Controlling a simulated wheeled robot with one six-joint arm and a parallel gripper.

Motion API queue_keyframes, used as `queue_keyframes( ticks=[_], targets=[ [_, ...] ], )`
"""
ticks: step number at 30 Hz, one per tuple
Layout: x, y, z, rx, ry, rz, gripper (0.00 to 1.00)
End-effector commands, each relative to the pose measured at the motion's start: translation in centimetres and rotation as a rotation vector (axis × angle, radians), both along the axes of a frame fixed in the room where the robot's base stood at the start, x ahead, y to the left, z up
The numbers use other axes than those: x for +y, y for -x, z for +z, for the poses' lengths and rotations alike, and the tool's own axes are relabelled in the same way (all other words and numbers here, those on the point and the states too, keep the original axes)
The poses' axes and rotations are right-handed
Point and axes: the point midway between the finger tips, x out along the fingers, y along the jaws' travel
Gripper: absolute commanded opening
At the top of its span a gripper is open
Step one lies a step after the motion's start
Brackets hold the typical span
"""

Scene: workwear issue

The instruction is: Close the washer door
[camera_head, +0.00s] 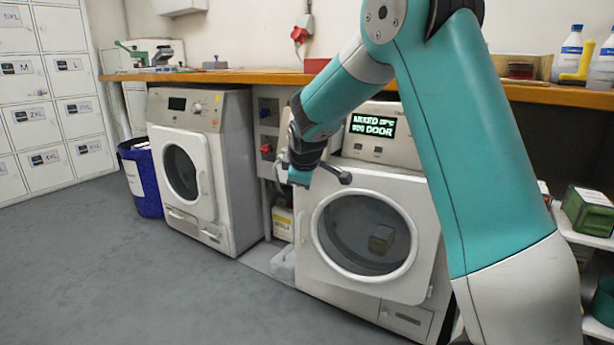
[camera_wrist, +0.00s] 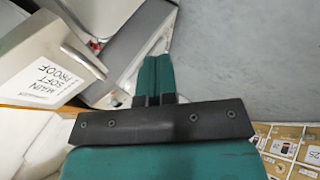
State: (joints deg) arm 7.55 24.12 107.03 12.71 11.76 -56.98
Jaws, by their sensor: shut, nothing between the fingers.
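The right-hand washer (camera_head: 408,318) is white, with a lit display (camera_head: 371,126) whose text includes the word DOOR. Its white door (camera_head: 312,272) has a round grey window with a small boxy shape visible through it. The door lies close over the front; I cannot tell whether it is fully latched or slightly ajar. My gripper (camera_head: 299,179) is in front of the washer's upper left corner, above the door's left side. Its teal fingers are together and empty in the wrist view (camera_wrist: 153,78). I cannot tell whether it touches anything.
A second washer (camera_head: 222,150) stands to the left, beside a blue bin (camera_head: 148,185). Jugs (camera_head: 283,222) stand between the machines. A wooden counter (camera_head: 230,77) runs above. Shelves with a green box (camera_head: 588,211) are at right. Open floor lies at front left.

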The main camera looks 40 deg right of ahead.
Motion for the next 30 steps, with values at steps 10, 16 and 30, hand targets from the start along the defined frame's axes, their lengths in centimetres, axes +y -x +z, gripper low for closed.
queue_keyframes(
  ticks=[10, 16, 30],
  targets=[
    [-1.4, -0.7, -6.8, 0.472, 1.141, 0.347, 0.0],
    [1.0, -0.6, -5.4, 0.693, 1.56, 0.46, 0.0],
    [-0.9, -1.9, -4.2, 0.75, 1.646, 0.474, 0.0]
  ],
)
